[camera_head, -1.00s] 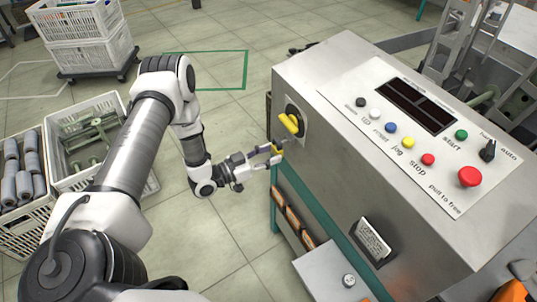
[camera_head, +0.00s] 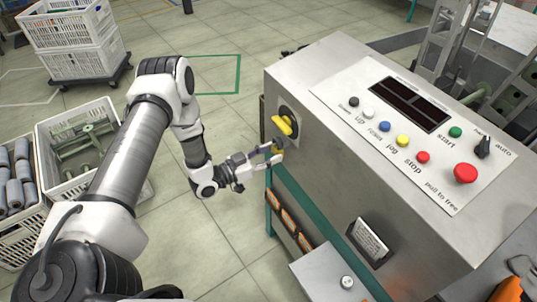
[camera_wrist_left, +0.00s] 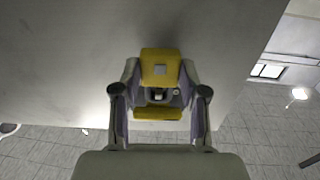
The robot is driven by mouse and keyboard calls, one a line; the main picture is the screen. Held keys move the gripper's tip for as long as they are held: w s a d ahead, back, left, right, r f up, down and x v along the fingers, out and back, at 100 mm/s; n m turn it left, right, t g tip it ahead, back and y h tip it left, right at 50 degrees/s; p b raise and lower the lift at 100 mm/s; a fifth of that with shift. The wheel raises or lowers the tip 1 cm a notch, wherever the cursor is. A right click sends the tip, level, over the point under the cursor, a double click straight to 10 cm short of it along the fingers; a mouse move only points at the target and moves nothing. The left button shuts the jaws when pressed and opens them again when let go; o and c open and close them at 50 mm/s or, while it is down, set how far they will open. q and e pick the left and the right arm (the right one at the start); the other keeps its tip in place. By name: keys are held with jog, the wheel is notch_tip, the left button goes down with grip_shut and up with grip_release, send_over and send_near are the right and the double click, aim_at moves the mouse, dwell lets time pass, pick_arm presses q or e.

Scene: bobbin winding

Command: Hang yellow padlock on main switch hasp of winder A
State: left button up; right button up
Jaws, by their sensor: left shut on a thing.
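The yellow padlock (camera_head: 278,149) is small and partly hidden between the fingertips of my left gripper (camera_head: 270,153), which is shut on it. It is just below the yellow main switch handle (camera_head: 283,126) on the end face of the grey winder (camera_head: 350,180). In the left wrist view, two yellow parts, a block with a grey square and a bar below it, show around my fingertips (camera_wrist_left: 160,90), with small grey metal between them. I cannot tell whether the padlock's shackle touches the hasp; the hasp is not clear. My right gripper is not in view.
The winder's sloped control panel (camera_head: 385,130) has several buttons and a red knob. A green frame (camera_head: 285,205) is under the machine. Crates with rolls and a green metal part (camera_head: 80,140) stand left on the floor; stacked white crates (camera_head: 75,40) stand behind.

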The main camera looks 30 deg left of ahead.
pick_arm(q)
jog(key=shift+f, duration=0.1)
jog(key=shift+f+b, duration=0.35)
jog(key=shift+b, duration=0.05)
dwell(0.4)
jog(key=o, duration=1.4)
jog(key=shift+c, duration=0.2)
jog(key=v, duration=1.2)
jog(key=shift+d+f, duration=0.1)
